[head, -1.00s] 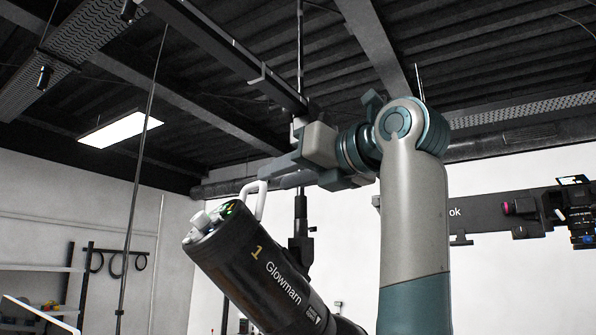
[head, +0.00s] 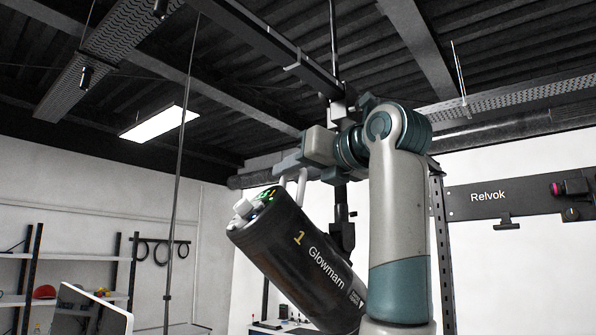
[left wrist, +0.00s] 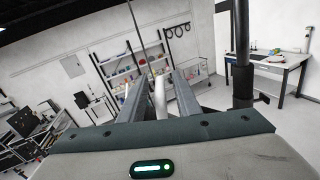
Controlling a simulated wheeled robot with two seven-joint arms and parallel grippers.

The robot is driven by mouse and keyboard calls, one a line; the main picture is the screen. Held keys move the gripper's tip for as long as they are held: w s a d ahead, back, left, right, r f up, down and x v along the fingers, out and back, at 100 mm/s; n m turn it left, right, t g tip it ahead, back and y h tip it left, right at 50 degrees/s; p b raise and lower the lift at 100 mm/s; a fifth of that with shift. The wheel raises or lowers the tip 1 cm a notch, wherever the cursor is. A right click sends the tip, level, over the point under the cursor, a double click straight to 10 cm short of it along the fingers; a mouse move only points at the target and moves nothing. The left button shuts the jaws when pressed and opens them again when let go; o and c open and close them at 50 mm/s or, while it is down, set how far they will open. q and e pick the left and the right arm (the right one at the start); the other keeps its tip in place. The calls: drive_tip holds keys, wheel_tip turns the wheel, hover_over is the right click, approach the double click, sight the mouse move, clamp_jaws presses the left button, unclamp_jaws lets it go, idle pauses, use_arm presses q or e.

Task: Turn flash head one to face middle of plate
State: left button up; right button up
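Flash head one (head: 290,255) is a black cylinder marked "1 Glowmarn". It is tilted, with its control end up and to the left in the head view. Its white handle (head: 301,188) rises from the top side, near the control end. My left gripper (head: 286,166) is at the top of this handle and covers part of it. In the left wrist view, the white handle (left wrist: 160,98) stands between the two grey fingers, which are apart with gaps beside it. The plate is not in view. My right gripper is not in view.
A dark stand pole (head: 341,215) is behind the flash head. A thin rod (head: 181,180) stands to the left. A wall rail marked "Relvok" (head: 500,196) is at the right. Shelves (head: 62,257) stand at the back left. A ceiling rail (head: 270,45) runs overhead.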

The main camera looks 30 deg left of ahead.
use_arm(q)
drive_tip(key=shift+c, duration=0.2)
clamp_jaws()
drive_tip(key=shift+a+t, duration=0.1)
drive_tip(key=shift+t, duration=0.2)
drive_tip(key=shift+a+m+b, duration=0.15)
drive_tip(key=shift+m+b, duration=0.15)
drive_tip(key=shift+w, duration=0.1)
drive_tip(key=shift+a+t+h, duration=0.15)
drive_tip(key=shift+t+h, duration=0.15)
drive_tip(key=shift+t, duration=0.1)
drive_tip(key=shift+w+a+m+t+b, duration=0.2)
drive_tip(key=shift+a+m+t+b, duration=0.1)
drive_tip(key=shift+m+t+b, duration=0.15)
